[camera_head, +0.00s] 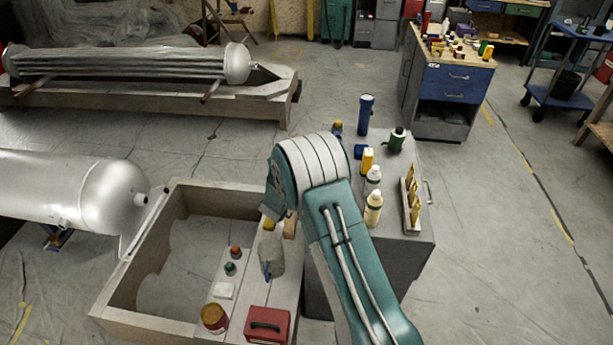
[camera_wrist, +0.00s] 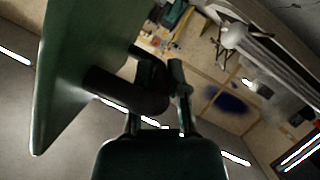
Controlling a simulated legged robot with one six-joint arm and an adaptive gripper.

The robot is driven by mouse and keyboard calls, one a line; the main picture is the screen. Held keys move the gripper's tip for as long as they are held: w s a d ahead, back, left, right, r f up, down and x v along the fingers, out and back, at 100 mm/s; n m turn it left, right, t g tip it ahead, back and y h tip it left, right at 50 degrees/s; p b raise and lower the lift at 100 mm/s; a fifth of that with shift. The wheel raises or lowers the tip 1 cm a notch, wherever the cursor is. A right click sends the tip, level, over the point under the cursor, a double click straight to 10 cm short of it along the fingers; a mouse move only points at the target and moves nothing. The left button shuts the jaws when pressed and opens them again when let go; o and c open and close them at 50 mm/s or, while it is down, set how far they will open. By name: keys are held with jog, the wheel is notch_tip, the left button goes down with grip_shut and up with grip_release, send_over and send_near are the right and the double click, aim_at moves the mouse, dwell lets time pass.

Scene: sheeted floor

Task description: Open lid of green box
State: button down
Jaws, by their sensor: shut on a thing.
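In the wrist view a dark green panel (camera_wrist: 85,55) fills the left side, tilted close to the camera; it looks like the lid of the green box. A thick black handle (camera_wrist: 115,90) sticks out from its face. My gripper (camera_wrist: 158,80) is shut on this handle, with its fingers at the handle's end. The rest of the box does not show in the wrist view. In the head view my arm hides my gripper, and I cannot make out the green box.
A wooden crate (camera_head: 120,300) with a red case (camera_head: 268,324) stands at the lower left. A grey cabinet top (camera_head: 405,240) with bottles is right of my arm. A silver tank (camera_head: 70,190) lies at the left. The floor at the right (camera_head: 490,240) is clear.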

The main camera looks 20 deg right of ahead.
jog(key=shift+a+f+n+h, duration=0.55)
jog(key=shift+f+n, duration=0.1)
jog(key=shift+n, duration=0.15)
jog(key=shift+w, duration=0.1)
jog(key=c, duration=0.6)
grip_release()
jog(key=shift+a+r, duration=0.1)
jog(key=shift+c, duration=0.2)
jog(key=v, duration=1.1)
jog(key=shift+s+a, duration=0.25)
jog(key=shift+a, duration=0.1)
